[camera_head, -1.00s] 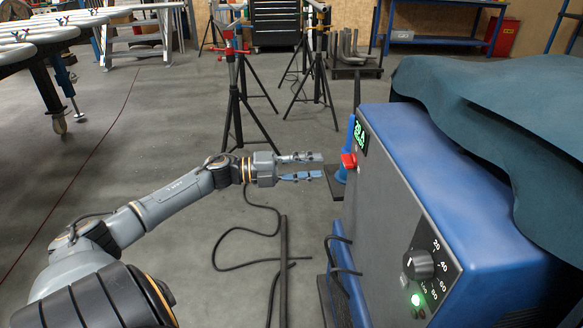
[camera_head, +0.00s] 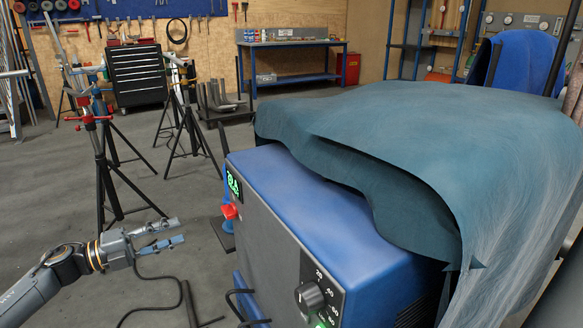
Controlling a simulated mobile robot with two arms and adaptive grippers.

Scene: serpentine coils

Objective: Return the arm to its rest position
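My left gripper (camera_head: 158,238) is at the lower left of the head view. Its two fingers are apart with nothing between them, pointing right toward the blue machine. The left arm comes in from the lower left corner. A gap shows between the fingertips and the red switch (camera_head: 229,211) on the machine's front panel. My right gripper is not in view.
A blue machine (camera_head: 290,190) with a green display (camera_head: 233,183) and a dial (camera_head: 309,297) stands at the centre right. A teal cloth (camera_head: 400,130) drapes over it. Tripod stands (camera_head: 108,170), a tool chest (camera_head: 137,76) and a blue workbench (camera_head: 292,44) stand farther back. Cables lie on the floor.

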